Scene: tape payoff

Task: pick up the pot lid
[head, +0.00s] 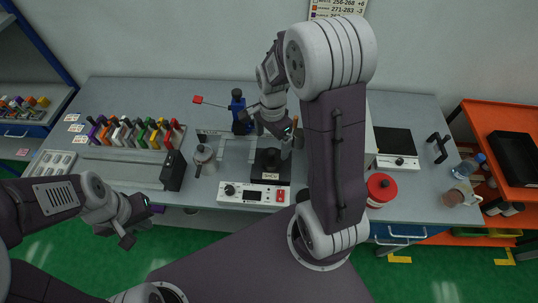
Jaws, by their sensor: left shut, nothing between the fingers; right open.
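My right gripper (286,138) is open, close behind and slightly right of this dark top in the picture. Whether it touches the top cannot be told. My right arm hides part of the table to the right. My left gripper (128,238) is shut and empty, in front of the table's left front edge.
A metal canister (203,156) and a black block (173,170) stand left of the unit. A rack of coloured handles (135,133) is at left. A red round container (381,188) and a second white-fronted unit (397,162) are at right.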

